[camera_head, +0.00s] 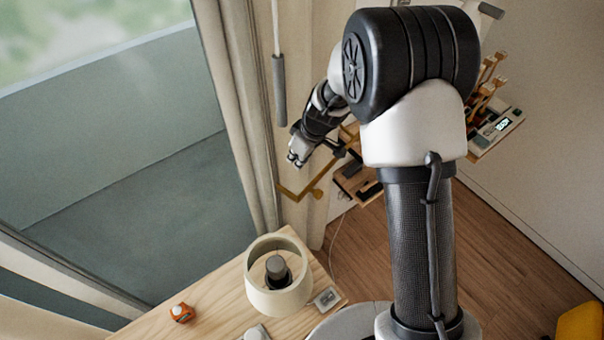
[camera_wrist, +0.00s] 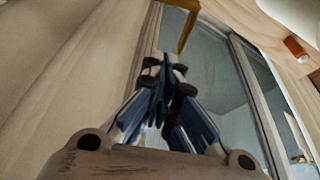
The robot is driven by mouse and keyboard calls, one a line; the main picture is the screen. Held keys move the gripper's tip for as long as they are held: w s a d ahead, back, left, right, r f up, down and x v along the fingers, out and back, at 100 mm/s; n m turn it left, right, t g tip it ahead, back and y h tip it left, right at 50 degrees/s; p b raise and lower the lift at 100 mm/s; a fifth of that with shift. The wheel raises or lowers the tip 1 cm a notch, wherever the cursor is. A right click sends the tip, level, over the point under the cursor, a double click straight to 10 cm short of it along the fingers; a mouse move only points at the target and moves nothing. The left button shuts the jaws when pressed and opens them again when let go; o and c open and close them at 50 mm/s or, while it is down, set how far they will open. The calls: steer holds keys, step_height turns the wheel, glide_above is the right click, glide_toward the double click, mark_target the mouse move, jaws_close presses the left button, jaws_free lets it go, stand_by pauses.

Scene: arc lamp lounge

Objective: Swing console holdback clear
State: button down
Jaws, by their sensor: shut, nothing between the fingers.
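The holdback (camera_head: 305,192) is a brass-coloured bent bar beside the curtain, above the far end of the wooden console (camera_head: 215,290). My gripper (camera_head: 296,160) is shut and empty, in front of the curtain and above the holdback's bar in the head view. In the wrist view, my closed fingertips (camera_wrist: 166,62) point towards a brass bar (camera_wrist: 187,32) just past them. I cannot tell whether they touch it. My forearm and upper arm hide part of the wall behind.
A cream round lamp (camera_head: 278,292), an orange object (camera_head: 182,313) and a small grey device (camera_head: 326,298) stand on the console. The curtain (camera_head: 250,120) hangs by the window. A grey-tipped rod (camera_head: 279,90) hangs near my gripper. A shelf with a digital device (camera_head: 497,125) is at right.

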steer(key=x, duration=1)
steer(key=s+d, duration=0.2)
steer(key=d, duration=0.1)
steer(key=shift+s, duration=0.15)
steer(key=shift+s+d, duration=0.1)
steer(key=shift+d, duration=0.1)
